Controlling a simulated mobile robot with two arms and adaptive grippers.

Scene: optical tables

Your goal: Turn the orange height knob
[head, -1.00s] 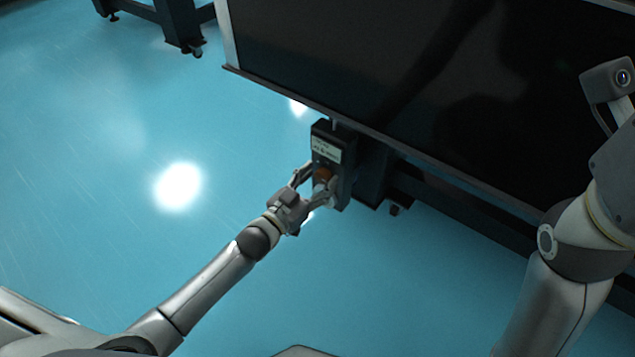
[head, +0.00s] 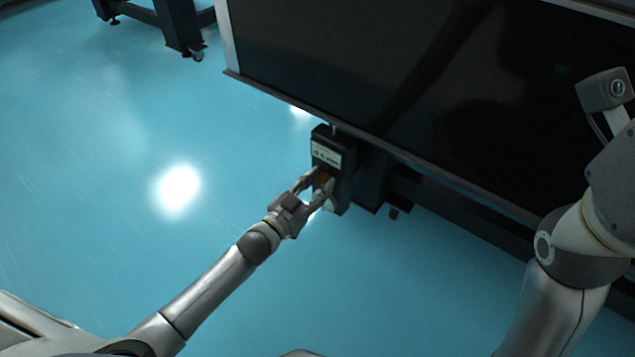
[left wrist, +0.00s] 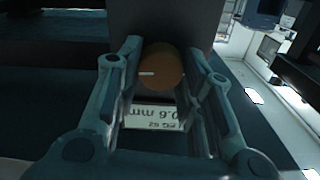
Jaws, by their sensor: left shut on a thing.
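The orange height knob (left wrist: 162,70) is round with a pale line on its face. It sits on a dark control box (head: 334,160) with a white label, under the front edge of the optical table. My left gripper (head: 318,186) reaches the knob from the lower left. In the left wrist view my left gripper (left wrist: 164,82) has one finger on each side of the knob, shut on it. In the head view the fingers hide most of the knob. My right arm shows at the right edge, but the state of its gripper is not visible.
The black optical table (head: 420,80) fills the upper right, its edge just above the box. Its dark leg and lower beam (head: 450,205) lie behind the box. Another table leg (head: 181,25) stands at the top left. The blue floor (head: 100,200) is clear.

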